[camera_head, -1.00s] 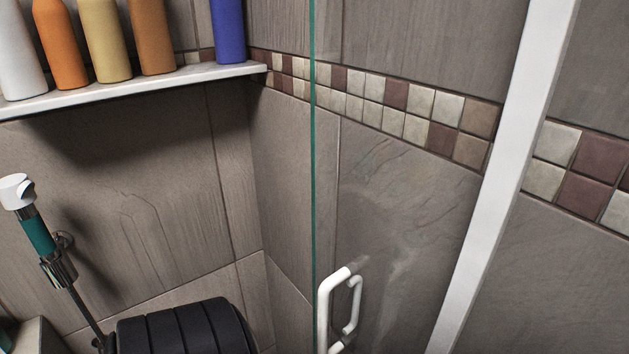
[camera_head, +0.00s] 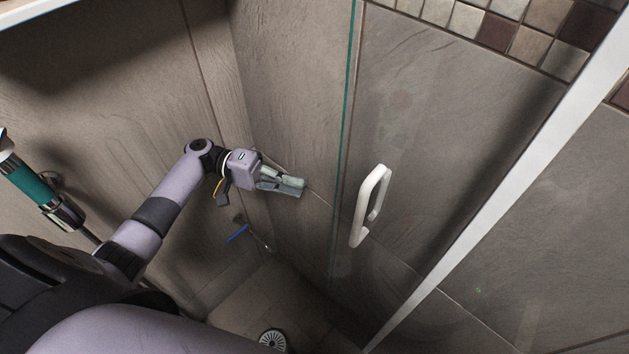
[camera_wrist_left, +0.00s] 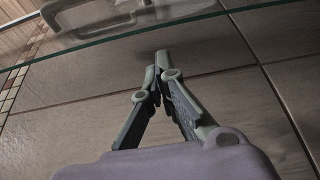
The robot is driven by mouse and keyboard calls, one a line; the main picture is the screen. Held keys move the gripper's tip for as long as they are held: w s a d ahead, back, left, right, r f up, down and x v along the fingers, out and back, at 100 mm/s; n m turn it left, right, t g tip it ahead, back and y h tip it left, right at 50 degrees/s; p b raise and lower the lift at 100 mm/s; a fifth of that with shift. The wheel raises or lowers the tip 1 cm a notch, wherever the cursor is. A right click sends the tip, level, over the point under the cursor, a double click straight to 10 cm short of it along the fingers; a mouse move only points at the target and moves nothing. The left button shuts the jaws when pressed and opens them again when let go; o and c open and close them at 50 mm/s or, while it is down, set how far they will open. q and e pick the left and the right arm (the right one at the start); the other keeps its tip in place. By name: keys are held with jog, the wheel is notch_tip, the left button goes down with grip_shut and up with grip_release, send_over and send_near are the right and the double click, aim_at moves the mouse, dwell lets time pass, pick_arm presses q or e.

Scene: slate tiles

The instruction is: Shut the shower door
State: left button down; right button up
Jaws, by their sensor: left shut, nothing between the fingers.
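The glass shower door (camera_head: 430,150) stands with its green edge running down the middle of the head view. Its white handle (camera_head: 369,205) is to the right of that edge. My left gripper (camera_head: 303,187) is shut and empty, left of the door's edge and apart from the handle. In the left wrist view, the shut fingertips (camera_wrist_left: 162,54) point toward the green edge of the door (camera_wrist_left: 150,33), and the handle (camera_wrist_left: 95,15) is beyond at the top left. My right gripper is not in view.
A white frame post (camera_head: 510,165) slants down the right side. A teal and chrome hand shower (camera_head: 38,190) is on the left wall. A white shelf (camera_head: 25,10) is at the top left. A drain (camera_head: 272,340) and a blue item (camera_head: 238,233) are low in the corner.

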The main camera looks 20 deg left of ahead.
aim_at(336, 195)
pick_arm(q)
jog(key=d+p, duration=0.1)
jog(key=d, duration=0.2)
jog(key=d+p, duration=0.1)
jog(key=d, duration=0.2)
jog(key=d+r+p, duration=0.1)
jog(key=d+p, duration=0.1)
jog(key=d, duration=0.1)
jog(key=shift+w+d, duration=0.25)
jog(key=shift+d, duration=0.15)
jog(key=shift+f, duration=0.1)
